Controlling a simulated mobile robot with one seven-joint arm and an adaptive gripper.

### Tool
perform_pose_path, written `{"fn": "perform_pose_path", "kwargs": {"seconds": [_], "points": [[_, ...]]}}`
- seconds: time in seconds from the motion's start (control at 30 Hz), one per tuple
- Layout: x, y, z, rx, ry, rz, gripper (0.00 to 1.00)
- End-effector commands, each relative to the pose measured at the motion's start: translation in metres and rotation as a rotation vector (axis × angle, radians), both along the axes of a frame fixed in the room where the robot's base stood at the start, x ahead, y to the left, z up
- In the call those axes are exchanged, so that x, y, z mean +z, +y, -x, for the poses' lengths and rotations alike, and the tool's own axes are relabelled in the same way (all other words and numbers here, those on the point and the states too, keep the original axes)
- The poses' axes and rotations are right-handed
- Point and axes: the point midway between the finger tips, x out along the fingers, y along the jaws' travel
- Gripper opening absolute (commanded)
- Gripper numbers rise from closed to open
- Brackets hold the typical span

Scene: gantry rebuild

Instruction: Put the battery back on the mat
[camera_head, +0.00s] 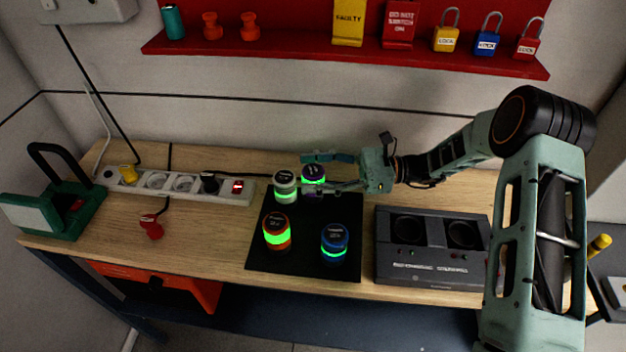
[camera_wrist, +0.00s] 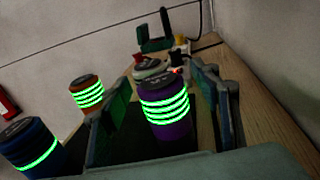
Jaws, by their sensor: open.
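A purple battery (camera_head: 313,174) with a green glowing band stands at the back of the black mat (camera_head: 300,262); in the head view my fingers partly cover it. My gripper (camera_head: 319,172) is open, with one finger on each side of this battery. In the wrist view the purple battery (camera_wrist: 168,112) is upright between the two spread fingers, and I cannot tell whether they touch it. A white battery (camera_head: 285,187), an orange battery (camera_head: 277,232) and a blue battery (camera_head: 334,243) also stand on the mat. The purple battery's base is partly hidden.
A dark charger (camera_head: 430,268) with two empty wells sits right of the mat. A power strip (camera_head: 225,193) lies to the left, with a green tool (camera_head: 65,212) at the far left. A red shelf (camera_head: 300,45) with padlocks hangs behind.

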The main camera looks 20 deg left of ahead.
Motion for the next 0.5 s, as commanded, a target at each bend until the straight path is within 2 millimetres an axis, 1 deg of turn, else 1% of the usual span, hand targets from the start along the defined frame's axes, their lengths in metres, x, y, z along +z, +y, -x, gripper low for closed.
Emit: {"fn": "perform_pose_path", "kwargs": {"seconds": [0.2,0.27,0.5], "points": [[-0.0009,0.0016,0.0005,-0.002,0.0,0.001,0.57],[-0.0009,0.0016,0.0005,-0.002,0.0,0.001,0.52],[-0.0008,0.0015,0.0004,-0.002,0.0,0.001,0.25]]}}
